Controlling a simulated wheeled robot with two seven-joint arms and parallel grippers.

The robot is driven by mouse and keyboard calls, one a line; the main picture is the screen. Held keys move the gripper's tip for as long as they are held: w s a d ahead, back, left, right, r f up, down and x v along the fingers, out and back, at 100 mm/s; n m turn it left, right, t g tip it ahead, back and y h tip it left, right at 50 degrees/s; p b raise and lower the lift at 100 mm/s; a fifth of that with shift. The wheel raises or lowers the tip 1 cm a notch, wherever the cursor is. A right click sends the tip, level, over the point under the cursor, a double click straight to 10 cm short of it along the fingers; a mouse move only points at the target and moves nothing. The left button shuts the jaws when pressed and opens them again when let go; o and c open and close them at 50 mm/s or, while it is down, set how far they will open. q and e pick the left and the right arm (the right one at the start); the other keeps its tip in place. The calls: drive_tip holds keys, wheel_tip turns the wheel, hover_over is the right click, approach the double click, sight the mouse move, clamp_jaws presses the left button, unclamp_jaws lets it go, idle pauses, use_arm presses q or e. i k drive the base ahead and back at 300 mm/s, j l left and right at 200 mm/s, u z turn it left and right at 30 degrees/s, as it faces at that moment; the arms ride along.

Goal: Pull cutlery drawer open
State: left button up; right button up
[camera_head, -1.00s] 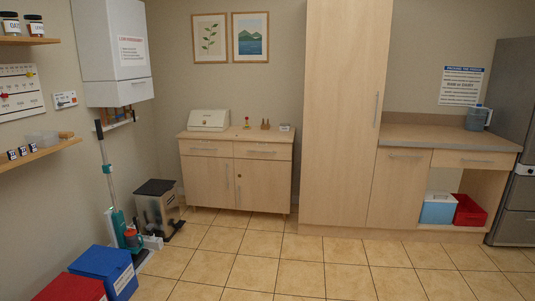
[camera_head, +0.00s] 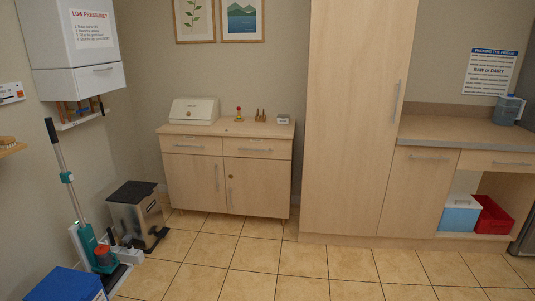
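A light wood sideboard (camera_head: 225,170) stands against the back wall. It has two shut drawers side by side at the top, a left drawer (camera_head: 180,140) and a right drawer (camera_head: 272,155), each with a bar handle. Another shut drawer (camera_head: 480,158) with a bar handle sits under the worktop at the right. No label that I can read tells which one is the cutlery drawer. Neither of my grippers is in view.
A pedal bin (camera_head: 125,214) and an upright vacuum cleaner (camera_head: 85,235) stand left of the sideboard. A blue box (camera_head: 62,286) is at the bottom left. A tall cupboard (camera_head: 350,120) stands right of the sideboard. The tiled floor (camera_head: 250,255) in front is clear.

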sight(239, 146)
drive_tip(key=i, duration=2.35)
